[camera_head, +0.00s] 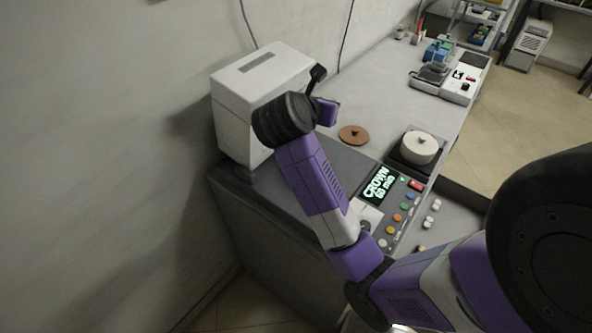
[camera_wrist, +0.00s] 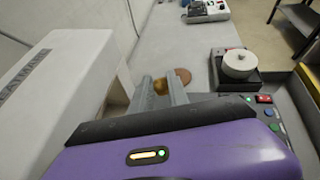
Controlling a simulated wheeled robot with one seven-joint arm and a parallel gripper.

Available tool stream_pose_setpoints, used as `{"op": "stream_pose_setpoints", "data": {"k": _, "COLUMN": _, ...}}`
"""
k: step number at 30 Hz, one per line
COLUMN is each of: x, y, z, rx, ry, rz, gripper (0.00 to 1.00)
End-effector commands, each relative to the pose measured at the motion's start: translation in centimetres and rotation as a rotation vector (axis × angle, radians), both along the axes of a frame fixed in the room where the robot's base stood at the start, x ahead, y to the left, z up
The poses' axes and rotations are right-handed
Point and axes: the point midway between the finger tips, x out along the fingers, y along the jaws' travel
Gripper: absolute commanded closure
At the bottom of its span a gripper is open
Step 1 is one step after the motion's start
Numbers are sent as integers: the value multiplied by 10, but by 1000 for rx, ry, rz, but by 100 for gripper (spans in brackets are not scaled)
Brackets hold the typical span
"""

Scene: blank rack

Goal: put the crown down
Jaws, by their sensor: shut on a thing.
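My gripper (camera_wrist: 160,83) is shut on a small yellow-gold thing, which I take to be the crown (camera_wrist: 161,88). The crown sits between the two grey fingers, and only part of it shows. A brown round disc (camera_wrist: 183,76) lies on the bench just beyond the fingers, to their right; it also shows in the head view (camera_head: 354,135). In the head view my gripper (camera_head: 328,110) is beside the white box, its fingers and the crown hidden or too small to make out.
A white box (camera_head: 230,125) stands close to the left of my gripper. A control panel reading "CROWN 60 min" (camera_head: 379,186) and a dark unit with a white round lid (camera_head: 419,147) are to the right. A grey device (camera_head: 450,77) stands farther back. The bench between is clear.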

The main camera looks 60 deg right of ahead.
Motion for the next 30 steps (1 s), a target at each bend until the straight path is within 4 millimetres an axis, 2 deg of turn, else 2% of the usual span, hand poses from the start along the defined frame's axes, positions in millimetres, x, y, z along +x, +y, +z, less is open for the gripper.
{"op": "stream_pose_setpoints", "data": {"k": 3, "x": 8, "y": -1, "z": 9, "rx": 0, "ry": -1, "rz": 11, "gripper": 100}}
{"op": "stream_pose_setpoints", "data": {"k": 6, "x": 9, "y": -1, "z": 0, "rx": 2, "ry": 3, "rz": 14, "gripper": 100}}
{"op": "stream_pose_setpoints", "data": {"k": 21, "x": 7, "y": -1, "z": -116, "rx": 3, "ry": 6, "rz": 13, "gripper": 100}}
{"op": "stream_pose_setpoints", "data": {"k": 25, "x": 8, "y": -1, "z": -137, "rx": 3, "ry": 3, "rz": 14, "gripper": 100}}
{"op": "stream_pose_setpoints", "data": {"k": 30, "x": 8, "y": -1, "z": -148, "rx": 1, "ry": 2, "rz": 13, "gripper": 100}}
